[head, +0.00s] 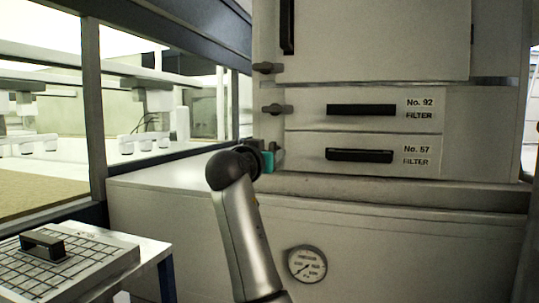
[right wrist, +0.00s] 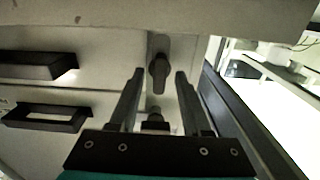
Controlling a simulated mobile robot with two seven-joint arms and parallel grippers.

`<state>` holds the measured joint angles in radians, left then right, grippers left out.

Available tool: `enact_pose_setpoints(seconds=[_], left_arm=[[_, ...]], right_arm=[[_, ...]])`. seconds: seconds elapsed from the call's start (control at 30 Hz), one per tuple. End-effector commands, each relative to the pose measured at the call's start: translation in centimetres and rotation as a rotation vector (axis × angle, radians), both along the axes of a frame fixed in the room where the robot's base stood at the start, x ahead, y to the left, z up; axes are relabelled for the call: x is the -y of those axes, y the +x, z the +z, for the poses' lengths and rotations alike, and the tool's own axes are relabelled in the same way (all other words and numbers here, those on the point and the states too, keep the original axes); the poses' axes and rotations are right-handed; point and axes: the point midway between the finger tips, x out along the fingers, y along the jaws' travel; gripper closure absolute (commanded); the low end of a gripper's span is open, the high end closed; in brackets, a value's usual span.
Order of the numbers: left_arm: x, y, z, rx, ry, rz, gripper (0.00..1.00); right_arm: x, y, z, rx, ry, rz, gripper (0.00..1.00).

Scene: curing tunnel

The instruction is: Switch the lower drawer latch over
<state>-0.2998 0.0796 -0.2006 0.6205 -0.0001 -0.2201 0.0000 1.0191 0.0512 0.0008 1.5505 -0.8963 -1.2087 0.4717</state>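The lower drawer latch (right wrist: 158,68) is a dark grey knob on the cabinet, level with the No. 57 drawer. In the right wrist view, which looks upside down, its grip lies roughly upright in the picture. My right gripper (right wrist: 160,74) is open, one finger on each side of the latch, with gaps visible; I cannot tell the depth. In the head view the right gripper (head: 268,152) is mostly hidden behind my wrist, and the lower latch (head: 278,152) shows only in part. The lower drawer (head: 300,150) is shut. My left gripper is out of view.
The upper drawer latch (head: 277,109) lies sideways above, beside the No. 92 drawer (head: 375,123). Another latch (head: 267,68) is above that. A ledge (head: 400,190) juts out below the drawers. A window frame (head: 95,110) is at left, and a gridded panel with a handle (head: 90,268) lies front left.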

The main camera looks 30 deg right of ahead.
Motion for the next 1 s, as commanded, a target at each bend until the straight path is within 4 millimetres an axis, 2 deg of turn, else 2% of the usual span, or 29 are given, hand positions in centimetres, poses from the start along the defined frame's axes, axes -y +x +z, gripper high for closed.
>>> enact_pose_setpoints(seconds=[0.27, 0.47, 1.0], left_arm=[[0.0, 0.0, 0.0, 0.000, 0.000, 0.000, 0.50], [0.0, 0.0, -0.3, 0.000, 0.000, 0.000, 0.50], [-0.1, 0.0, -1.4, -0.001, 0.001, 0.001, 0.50]], right_arm=[[-0.1, -0.1, -0.1, -0.002, -0.001, -0.001, 0.50], [-1.4, -1.1, -0.1, -0.001, -0.001, 0.001, 0.50], [-10.0, -8.5, -0.2, 0.000, 0.003, 0.003, 0.50]])
